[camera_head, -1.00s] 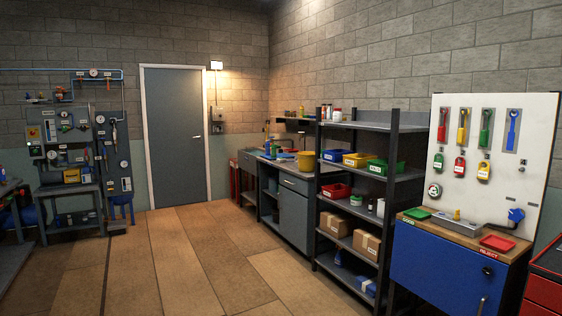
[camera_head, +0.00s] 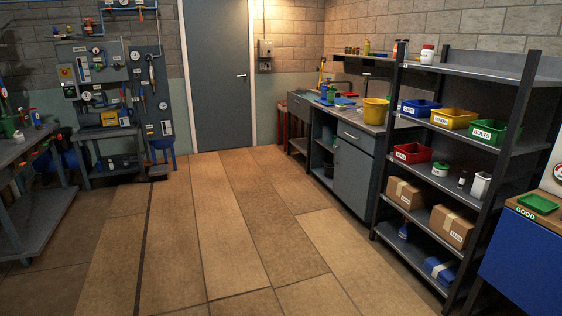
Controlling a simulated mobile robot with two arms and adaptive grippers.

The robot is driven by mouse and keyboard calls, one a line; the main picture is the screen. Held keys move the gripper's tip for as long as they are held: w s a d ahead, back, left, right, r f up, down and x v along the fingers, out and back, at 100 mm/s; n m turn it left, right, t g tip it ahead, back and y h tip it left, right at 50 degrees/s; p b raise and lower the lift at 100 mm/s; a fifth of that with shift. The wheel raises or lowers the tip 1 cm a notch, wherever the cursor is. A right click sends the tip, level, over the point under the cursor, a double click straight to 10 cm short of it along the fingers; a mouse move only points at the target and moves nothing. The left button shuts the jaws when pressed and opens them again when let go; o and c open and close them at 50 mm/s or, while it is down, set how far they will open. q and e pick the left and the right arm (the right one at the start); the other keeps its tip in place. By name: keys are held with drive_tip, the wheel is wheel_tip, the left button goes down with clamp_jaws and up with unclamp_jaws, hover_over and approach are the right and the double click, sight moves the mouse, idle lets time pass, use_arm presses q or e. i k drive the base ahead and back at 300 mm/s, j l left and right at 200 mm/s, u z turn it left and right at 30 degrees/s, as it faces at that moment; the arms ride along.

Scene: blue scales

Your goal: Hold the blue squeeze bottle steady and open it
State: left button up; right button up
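Neither of my grippers is in view. Small blue objects (camera_head: 331,94) stand on the grey counter (camera_head: 374,127) by the back wall, near the sink. They are too small to tell whether one is the blue squeeze bottle. A small bluish bottle-like object (camera_head: 36,118) also stands on the workbench (camera_head: 22,147) at the far left, and I cannot tell what it is.
A dark shelf rack (camera_head: 463,201) with bins and boxes stands at the right, before a blue cabinet (camera_head: 524,262). A yellow bucket (camera_head: 375,111) is on the counter. A gauge panel (camera_head: 92,75) and closed door (camera_head: 216,75) are behind. The middle floor is clear.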

sight(324, 90)
drive_tip(key=i+u, duration=0.15)
drive_tip(key=i, duration=2.15)
